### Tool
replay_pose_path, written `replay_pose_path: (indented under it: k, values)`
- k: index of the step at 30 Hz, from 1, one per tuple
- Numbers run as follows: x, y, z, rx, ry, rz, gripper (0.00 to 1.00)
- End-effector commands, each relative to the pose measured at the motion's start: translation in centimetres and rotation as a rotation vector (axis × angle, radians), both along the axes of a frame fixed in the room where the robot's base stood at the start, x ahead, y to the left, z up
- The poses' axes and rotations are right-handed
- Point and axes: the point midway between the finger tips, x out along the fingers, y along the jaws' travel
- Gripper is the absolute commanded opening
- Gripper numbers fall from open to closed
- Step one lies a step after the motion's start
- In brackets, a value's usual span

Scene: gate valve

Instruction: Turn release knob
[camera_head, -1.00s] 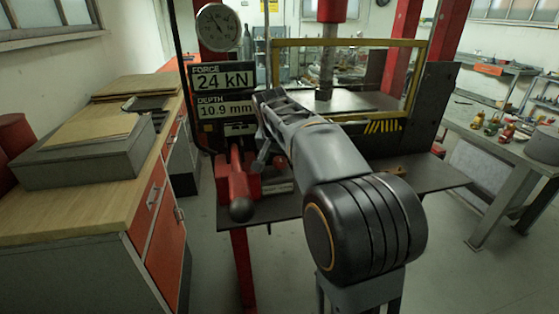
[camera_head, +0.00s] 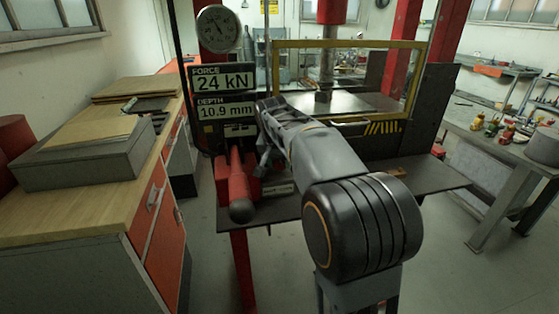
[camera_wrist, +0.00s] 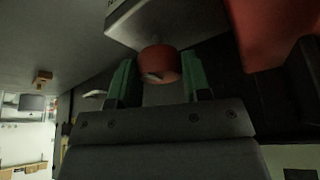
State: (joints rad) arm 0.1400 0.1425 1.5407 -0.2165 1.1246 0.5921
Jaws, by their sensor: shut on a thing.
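The release knob (camera_wrist: 160,63) is a small red round knob on a grey block (camera_wrist: 165,22) in the wrist view. It sits between the green fingers of my gripper (camera_wrist: 158,76), which is shut on it. In the head view my gripper (camera_head: 264,158) is low beside the press, just right of a red lever (camera_head: 239,185) with a dark round end. The knob itself is hidden there. A display (camera_head: 224,91) above the lever reads force 24 kN and depth 10.9 mm.
A round dial gauge (camera_head: 217,29) is above the display. A yellow-framed guard (camera_head: 412,80) surrounds the press ram (camera_head: 327,65). A wooden-topped cabinet (camera_head: 110,200) stands at left, a workbench (camera_head: 500,160) at right. The red lever is close to my gripper.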

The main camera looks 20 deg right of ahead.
Motion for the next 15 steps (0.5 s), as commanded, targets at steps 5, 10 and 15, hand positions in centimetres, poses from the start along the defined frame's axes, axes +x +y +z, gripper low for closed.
replay_pose_path:
  k: [5,10,15]
  values:
    - [-0.01,0.0,0.02,0.0,0.0,0.001,0.2]
    - [-0.03,0.0,0.06,0.001,0.0,0.027,0.2]
    - [-0.07,-0.08,0.06,0.002,0.0,0.112,0.2]
